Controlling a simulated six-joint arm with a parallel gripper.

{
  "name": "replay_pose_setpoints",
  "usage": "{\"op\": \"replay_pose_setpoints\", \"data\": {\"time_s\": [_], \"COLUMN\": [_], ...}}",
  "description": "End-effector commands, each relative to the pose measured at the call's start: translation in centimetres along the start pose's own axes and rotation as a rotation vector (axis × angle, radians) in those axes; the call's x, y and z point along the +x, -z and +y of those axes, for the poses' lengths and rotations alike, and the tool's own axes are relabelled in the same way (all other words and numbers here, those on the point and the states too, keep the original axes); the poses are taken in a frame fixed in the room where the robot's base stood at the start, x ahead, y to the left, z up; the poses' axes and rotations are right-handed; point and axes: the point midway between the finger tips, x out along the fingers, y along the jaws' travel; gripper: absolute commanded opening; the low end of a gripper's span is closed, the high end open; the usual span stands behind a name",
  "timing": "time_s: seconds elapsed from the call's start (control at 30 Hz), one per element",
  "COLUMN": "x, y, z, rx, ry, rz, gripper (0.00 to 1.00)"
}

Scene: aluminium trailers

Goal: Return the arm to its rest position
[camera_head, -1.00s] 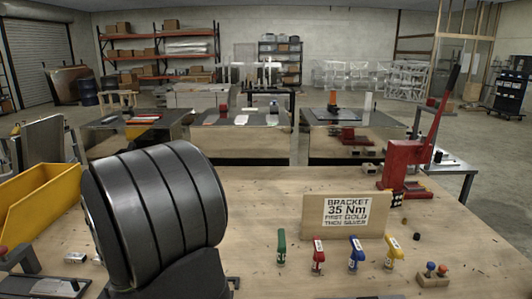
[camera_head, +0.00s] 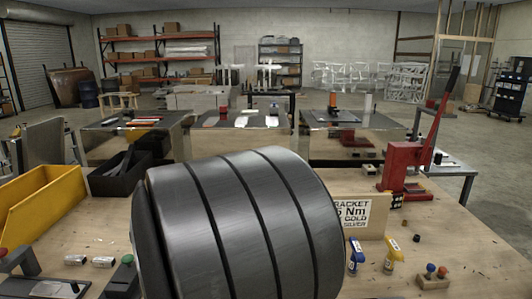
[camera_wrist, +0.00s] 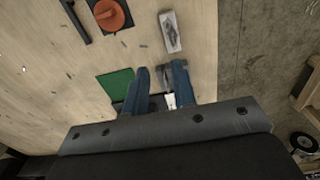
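My arm's large grey link (camera_head: 235,225) fills the lower middle of the head view, and my gripper is not visible there. In the wrist view my gripper (camera_wrist: 160,72) has two blue fingers that stand apart. A small dark and white item shows between and below them, and nothing is clearly held. Below the fingers is the wooden bench top (camera_wrist: 40,60), with a green square (camera_wrist: 116,84) just left of them. No rest position is marked in either view.
A yellow bin (camera_head: 42,207) and a black bin (camera_head: 118,174) stand at left. A sign (camera_head: 357,214), partly hidden by my arm, a blue-handled tool (camera_head: 356,256), a yellow-handled tool (camera_head: 393,254) and a red press (camera_head: 402,178) stand at right.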

Motion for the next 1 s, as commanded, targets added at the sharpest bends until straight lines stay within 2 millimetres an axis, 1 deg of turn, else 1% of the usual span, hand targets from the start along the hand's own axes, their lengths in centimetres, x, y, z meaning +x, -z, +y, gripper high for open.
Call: {"op": "replay_pose_setpoints", "data": {"time_s": [0.03, 0.3, 0.7, 1.0], "x": [0.0, -0.6, -0.9, -0.5], "y": [0.9, 4.1, 8.8, 12.3], "z": [0.9, 4.4, 9.2, 12.4], "rx": [-0.004, -0.004, -0.003, -0.003], "ry": [0.002, 0.002, 0.001, 0.002], "rz": [0.0, 0.0, 0.0, -0.001], "gripper": [0.24, 0.24, 0.24, 0.24]}}
